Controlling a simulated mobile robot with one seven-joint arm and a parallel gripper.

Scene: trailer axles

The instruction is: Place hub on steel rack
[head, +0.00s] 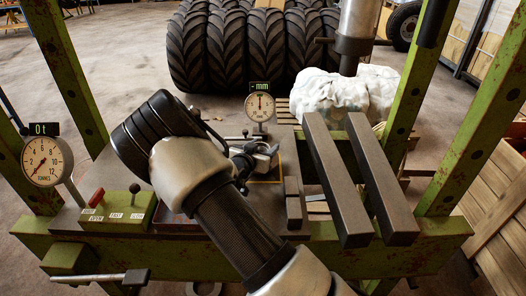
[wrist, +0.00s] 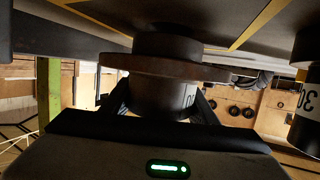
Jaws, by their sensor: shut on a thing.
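My gripper (wrist: 162,108) is shut around a dark, round hub (wrist: 165,68) in the wrist view. The hub has a wide flange and a narrower body with a pale number label, partly cut off by a finger. It sits close under a dark surface with yellow lines (wrist: 262,22); I cannot tell whether it touches it. A second dark cylinder (wrist: 308,100) with a white label is at the right edge of that view. In the head view my arm hides most of the gripper and the hub. I cannot pick out the steel rack for certain in either view.
A green press frame (head: 75,75) surrounds the bench. Two long steel bars (head: 340,180) lie at its right, beside a press ram (head: 355,35) and a pale wrapped bundle (head: 345,95). A dial gauge (head: 260,107) and a control box (head: 122,210) stand near my arm. Large tyres (head: 265,45) block the back.

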